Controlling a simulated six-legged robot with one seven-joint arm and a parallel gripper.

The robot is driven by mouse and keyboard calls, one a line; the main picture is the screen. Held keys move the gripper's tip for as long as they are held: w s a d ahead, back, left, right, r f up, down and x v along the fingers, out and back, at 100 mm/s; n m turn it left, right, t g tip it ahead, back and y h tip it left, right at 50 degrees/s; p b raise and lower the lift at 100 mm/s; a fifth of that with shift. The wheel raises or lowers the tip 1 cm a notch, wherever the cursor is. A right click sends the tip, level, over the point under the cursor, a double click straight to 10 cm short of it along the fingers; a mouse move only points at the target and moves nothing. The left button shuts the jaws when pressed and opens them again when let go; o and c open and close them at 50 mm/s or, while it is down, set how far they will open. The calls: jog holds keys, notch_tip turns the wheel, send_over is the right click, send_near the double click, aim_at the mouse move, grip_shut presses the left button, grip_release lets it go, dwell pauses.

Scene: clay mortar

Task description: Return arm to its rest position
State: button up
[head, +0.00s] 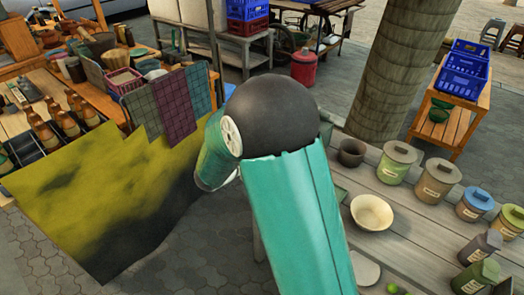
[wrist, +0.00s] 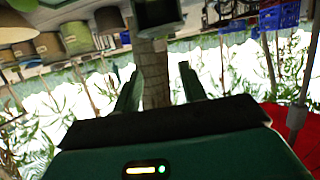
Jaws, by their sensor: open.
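My arm, with a teal link and a dark round joint, fills the middle of the head view and hides what is behind it. The gripper end is not visible there. In the wrist view my gripper (wrist: 159,88) shows two dark green fingers set apart, with nothing held between them. A dark brown clay pot, perhaps the mortar (head: 351,152), stands on the grey wooden table right of my arm. A cream bowl (head: 372,212) sits in front of it. The wrist view looks upside down, with a dark pot-like shape at its top edge, beyond the fingers.
Several lidded canisters (head: 436,180) stand on the wooden table (head: 405,240) at right. A tree trunk (head: 398,70) rises behind it. Blue crates (head: 462,75) rest on a shelf stand. At left is a market stall with bottles (head: 66,121) and a yellow-green cloth (head: 105,205). Paving lies between.

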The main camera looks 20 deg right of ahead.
dwell(0.3)
jog(key=s+r+n+g+y, duration=0.2)
jog(key=s+r, duration=0.2)
jog(key=s, duration=0.3)
jog(key=s+r+n+g+y, duration=0.1)
jog(key=s+r+g+y, duration=0.1)
jog(key=s+r, duration=0.45)
jog(key=s+a+r+n+t+y, duration=0.3)
jog(key=s+a+r+n+y, duration=0.1)
jog(key=s+a+n+y, duration=0.5)
jog(key=s+a, duration=0.2)
jog(key=s, duration=0.2)
jog(key=shift+s, duration=0.3)
jog(key=shift+d, duration=0.1)
